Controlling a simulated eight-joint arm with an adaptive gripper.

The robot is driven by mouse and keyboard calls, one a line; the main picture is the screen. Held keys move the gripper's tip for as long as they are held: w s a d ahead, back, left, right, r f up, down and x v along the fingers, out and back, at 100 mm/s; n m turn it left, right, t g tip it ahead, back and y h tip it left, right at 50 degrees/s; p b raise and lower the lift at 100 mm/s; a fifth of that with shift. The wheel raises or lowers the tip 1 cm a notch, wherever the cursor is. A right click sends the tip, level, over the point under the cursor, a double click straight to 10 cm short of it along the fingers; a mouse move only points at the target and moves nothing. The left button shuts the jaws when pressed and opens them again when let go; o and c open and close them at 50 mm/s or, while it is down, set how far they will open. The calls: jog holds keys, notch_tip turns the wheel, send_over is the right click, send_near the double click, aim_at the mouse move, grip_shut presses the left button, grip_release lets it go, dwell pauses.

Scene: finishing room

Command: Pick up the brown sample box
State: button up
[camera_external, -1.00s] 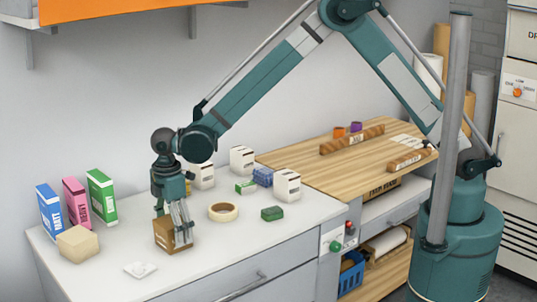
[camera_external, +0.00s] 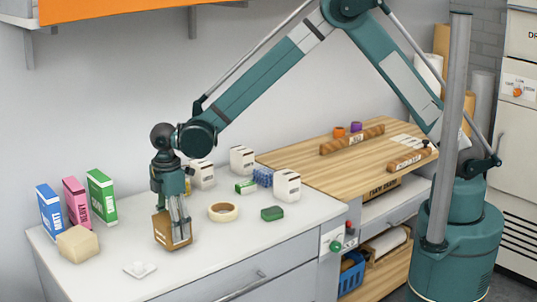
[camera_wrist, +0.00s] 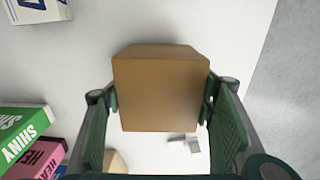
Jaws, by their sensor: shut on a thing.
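The brown sample box (camera_external: 162,229) is at the front of the white worktop in the external view. My gripper (camera_external: 178,222) points down with its fingers shut on the box. The box looks tilted and its lower edge is close to the worktop; I cannot tell whether it is clear of it. In the wrist view the brown box (camera_wrist: 160,92) sits between the two green-padded fingers of my gripper (camera_wrist: 160,110). Its far sides are hidden.
Blue (camera_external: 50,211), pink (camera_external: 76,203) and green (camera_external: 102,197) cartons and a beige block (camera_external: 77,243) stand left. A small white item (camera_external: 139,268) lies in front. A tape roll (camera_external: 223,212), green block (camera_external: 272,213) and white boxes (camera_external: 287,185) are right and behind.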

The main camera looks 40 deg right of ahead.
notch_tip(320, 180, up, 9)
jog(key=shift+f+p, duration=0.2)
jog(key=shift+p, duration=0.15)
